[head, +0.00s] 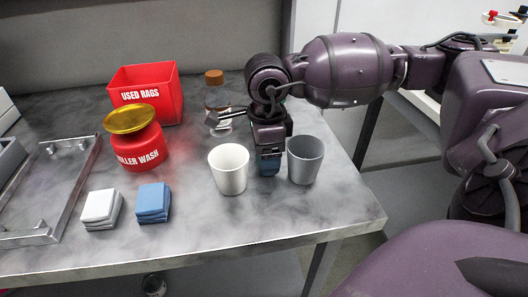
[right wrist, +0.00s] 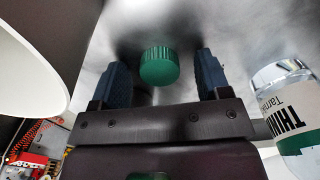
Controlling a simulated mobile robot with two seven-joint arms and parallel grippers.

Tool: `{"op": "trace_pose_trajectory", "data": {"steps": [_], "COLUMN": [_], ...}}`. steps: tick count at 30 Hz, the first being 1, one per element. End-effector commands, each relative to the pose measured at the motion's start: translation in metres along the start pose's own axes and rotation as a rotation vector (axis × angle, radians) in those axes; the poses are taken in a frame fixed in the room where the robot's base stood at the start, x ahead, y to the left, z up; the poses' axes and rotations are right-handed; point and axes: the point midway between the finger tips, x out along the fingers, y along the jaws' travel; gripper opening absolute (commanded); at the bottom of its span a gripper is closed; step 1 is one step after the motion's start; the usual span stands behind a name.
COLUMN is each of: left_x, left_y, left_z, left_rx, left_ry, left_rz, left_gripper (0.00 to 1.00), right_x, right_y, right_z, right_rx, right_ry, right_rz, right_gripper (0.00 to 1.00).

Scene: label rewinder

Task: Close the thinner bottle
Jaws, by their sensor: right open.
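My right gripper (head: 268,168) points down at the table, between a white cup and a grey cup. In the right wrist view its two dark blue fingers (right wrist: 160,75) are apart. A green ribbed screw cap (right wrist: 160,66) shows in the gap between them; I cannot tell whether they touch it. The thinner bottle (right wrist: 290,105), clear with a pale label reading "THIN", is at the right edge of the right wrist view, cut off by the frame. Its mouth is not shown. I cannot make out the green cap in the head view. My left gripper is not in view.
The white cup (head: 229,172) and grey cup (head: 304,160) flank my right gripper. A clear bottle with an orange-brown cap (head: 214,77) stands behind. A red rag box (head: 150,98), red roller wash can (head: 140,148), folded cloths (head: 152,203) and metal tray (head: 85,150) are leftward.

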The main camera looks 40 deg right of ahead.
Motion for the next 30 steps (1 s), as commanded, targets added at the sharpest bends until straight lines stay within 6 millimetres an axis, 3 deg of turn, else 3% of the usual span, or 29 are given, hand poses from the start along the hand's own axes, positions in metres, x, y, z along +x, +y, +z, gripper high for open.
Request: {"op": "trace_pose_trajectory", "data": {"steps": [9, 20, 30], "left_x": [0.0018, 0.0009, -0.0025], "left_y": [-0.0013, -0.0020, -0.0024], "left_z": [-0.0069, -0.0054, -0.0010], "left_rx": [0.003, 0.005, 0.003], "left_ry": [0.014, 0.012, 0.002], "left_rz": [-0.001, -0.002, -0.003], "left_gripper": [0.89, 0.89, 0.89], "right_x": [-0.0008, -0.0007, -0.0026], "right_y": [0.0000, 0.0000, -0.0001], "right_z": [0.0001, 0.0002, 0.0003], "right_rx": [0.000, 0.000, 0.000], "right_ry": [-0.002, -0.002, -0.003], "right_rz": [-0.003, -0.002, -0.003], "right_gripper": [0.70, 0.17, 0.17]}}
